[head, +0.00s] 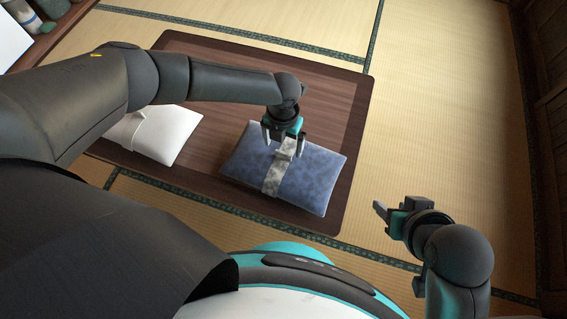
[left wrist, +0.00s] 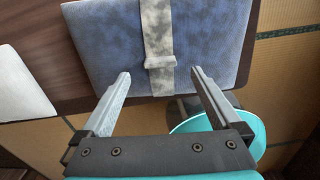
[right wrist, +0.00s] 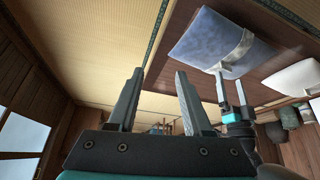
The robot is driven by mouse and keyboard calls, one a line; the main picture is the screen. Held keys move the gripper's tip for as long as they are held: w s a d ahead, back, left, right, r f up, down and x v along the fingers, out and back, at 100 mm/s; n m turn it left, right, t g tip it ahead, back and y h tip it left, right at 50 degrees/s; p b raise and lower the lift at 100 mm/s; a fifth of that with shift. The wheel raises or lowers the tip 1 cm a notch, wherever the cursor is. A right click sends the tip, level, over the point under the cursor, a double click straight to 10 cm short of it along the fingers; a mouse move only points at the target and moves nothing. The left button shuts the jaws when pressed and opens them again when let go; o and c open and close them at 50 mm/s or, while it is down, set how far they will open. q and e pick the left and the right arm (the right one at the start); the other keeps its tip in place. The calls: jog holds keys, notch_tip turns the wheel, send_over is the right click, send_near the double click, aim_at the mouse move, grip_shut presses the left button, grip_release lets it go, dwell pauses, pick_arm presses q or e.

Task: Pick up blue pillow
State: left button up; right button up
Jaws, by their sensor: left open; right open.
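The blue pillow (head: 313,179) lies flat on the low wooden table, with a pale grey band across its middle. It also shows in the left wrist view (left wrist: 105,50) and in the right wrist view (right wrist: 205,40). My left gripper (head: 285,147) is open over the pillow, its fingers pointing down on either side of the band's raised knot (left wrist: 160,62). In the left wrist view the fingers look apart from the band; whether they touch the pillow I cannot tell. My right gripper (head: 381,213) is open and empty, off the table's right side.
The brown table (head: 340,110) has bare room behind the pillow. A white pillow (head: 165,135) lies to its left, partly behind my left arm. Tatami floor (head: 440,100) is clear on the right. Shelves with jars (head: 25,15) stand at the back left.

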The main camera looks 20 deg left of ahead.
aim_at(284, 153)
pick_arm(q)
notch_tip(284, 153, down, 2)
jog(key=shift+w+f+b, duration=0.1)
jog(key=shift+b, duration=0.6)
jog(key=shift+f+b, duration=0.4)
jog(key=shift+f, duration=0.65)
pick_arm(e)
jog(key=w+a+t+y, duration=0.3)
jog(key=w+a+t, duration=0.1)
jog(key=a+t, duration=0.1)
jog(key=shift+a, duration=0.6)
jog(key=shift+w, duration=0.15)
pick_arm(q)
grip_shut()
